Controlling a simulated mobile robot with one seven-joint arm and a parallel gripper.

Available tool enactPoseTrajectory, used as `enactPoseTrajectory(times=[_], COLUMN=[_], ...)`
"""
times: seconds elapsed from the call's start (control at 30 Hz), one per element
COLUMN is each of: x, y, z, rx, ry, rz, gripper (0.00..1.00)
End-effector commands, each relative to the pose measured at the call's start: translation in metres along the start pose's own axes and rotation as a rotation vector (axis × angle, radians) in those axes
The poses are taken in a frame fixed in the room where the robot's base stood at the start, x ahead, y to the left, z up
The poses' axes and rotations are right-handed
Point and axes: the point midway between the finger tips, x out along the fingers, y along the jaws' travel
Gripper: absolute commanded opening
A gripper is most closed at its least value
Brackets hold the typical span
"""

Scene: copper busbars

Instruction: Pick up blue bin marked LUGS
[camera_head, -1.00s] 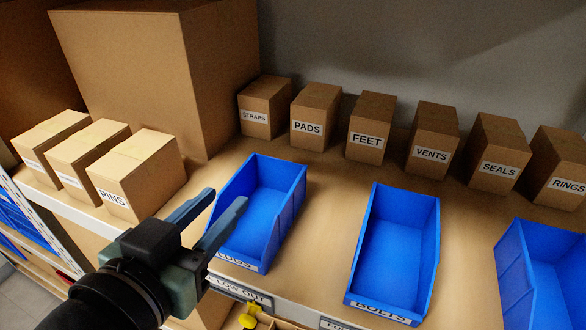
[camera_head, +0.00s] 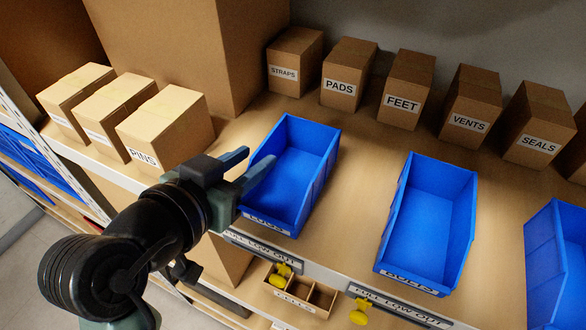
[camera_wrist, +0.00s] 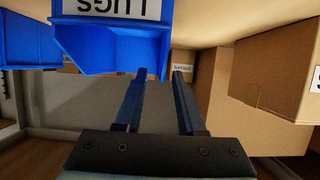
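The blue open-topped bin marked LUGS (camera_head: 297,150) stands on the shelf left of centre in the head view, its label at the front edge and partly covered by my gripper. My gripper (camera_head: 258,158) is open and empty, with its fingertips near the bin's left wall. In the wrist view the LUGS bin (camera_wrist: 100,40) appears upside down at upper left. There the fingertips (camera_wrist: 161,72) lie one over the bin and one just past its right edge. I cannot tell whether they touch it.
A BOLTS bin (camera_head: 430,215) stands to the right, with another blue bin (camera_head: 562,262) beyond. Small cartons line the back, including PADS (camera_head: 347,75). The PINS carton (camera_head: 165,125) and a big box (camera_head: 170,50) are at left. A small divided tray (camera_head: 300,292) is below the shelf front.

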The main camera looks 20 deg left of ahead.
Motion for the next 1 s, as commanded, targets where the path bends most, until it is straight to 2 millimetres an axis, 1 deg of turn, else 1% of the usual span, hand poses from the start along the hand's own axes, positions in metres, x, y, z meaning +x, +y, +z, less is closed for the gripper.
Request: enactPoseTrajectory(times=[0.03,0.13,0.3,0.4,0.6,0.63,0.83,1.0], x=[0.004,0.018,0.041,0.046,0.047,0.047,0.047,0.047], y=[0.000,0.000,0.000,0.000,-0.001,-0.001,-0.001,-0.001], z=[-0.004,-0.009,-0.008,-0.007,-0.006,-0.006,-0.006,-0.006], rx=[-0.001,-0.003,0.000,0.001,0.002,0.002,0.002,0.002], ry=[-0.002,-0.003,-0.002,-0.001,0.000,0.000,0.000,0.000], rz=[0.002,0.003,0.003,0.001,-0.001,0.000,0.000,0.000], gripper=[0.39,0.39,0.39,0.39,0.39,0.37,0.01,0.00])
